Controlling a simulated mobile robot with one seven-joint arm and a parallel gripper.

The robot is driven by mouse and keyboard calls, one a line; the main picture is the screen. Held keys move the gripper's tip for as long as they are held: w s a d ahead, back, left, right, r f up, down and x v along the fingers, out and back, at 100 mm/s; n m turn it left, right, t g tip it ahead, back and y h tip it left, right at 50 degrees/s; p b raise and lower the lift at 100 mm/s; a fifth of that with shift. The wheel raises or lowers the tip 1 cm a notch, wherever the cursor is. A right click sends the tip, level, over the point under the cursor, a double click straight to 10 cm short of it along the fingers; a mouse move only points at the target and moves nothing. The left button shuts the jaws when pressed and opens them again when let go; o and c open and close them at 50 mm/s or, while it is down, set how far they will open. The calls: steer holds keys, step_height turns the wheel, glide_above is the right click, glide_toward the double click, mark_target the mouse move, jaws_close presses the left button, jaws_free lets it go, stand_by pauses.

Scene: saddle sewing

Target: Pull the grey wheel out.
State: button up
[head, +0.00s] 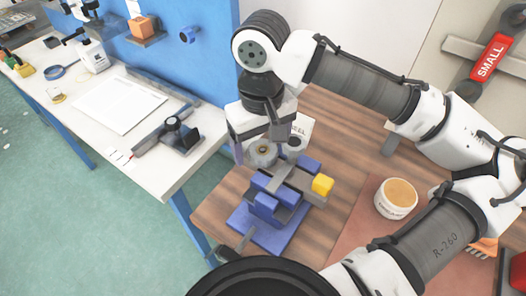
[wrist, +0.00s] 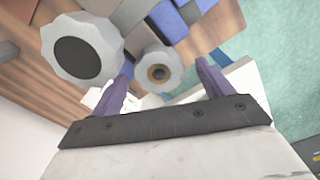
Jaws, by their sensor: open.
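A small grey scalloped wheel with a brass-coloured centre (wrist: 158,72) shows between my finger tips in the wrist view. In the head view this grey wheel (head: 262,153) sits just behind the blue fixture (head: 262,226) on the wooden bench. A larger pale grey scalloped knob with a dark centre (wrist: 80,46) is to its left in the wrist view. My gripper (wrist: 165,66) is open, with one purple finger on each side of the small wheel. I cannot tell whether either finger touches it. In the head view my gripper (head: 266,143) points down over the fixture.
A white card with partly hidden lettering (head: 305,126) stands behind. A round tub (head: 396,198) stands on the mat to the right. A white side table (head: 198,148) with tools is at left.

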steer(key=c, duration=1.2)
steer(key=shift+o, duration=0.2)
steer(key=shift+r, duration=0.15)
steer(key=shift+r+p, duration=0.4)
steer(key=shift+p, duration=0.15)
steer(key=shift+r+p, duration=0.3)
steer(key=shift+p, duration=0.05)
steer(key=shift+r+p, duration=0.75)
steer(key=shift+r, duration=0.15)
steer(key=shift+r+p, duration=1.95)
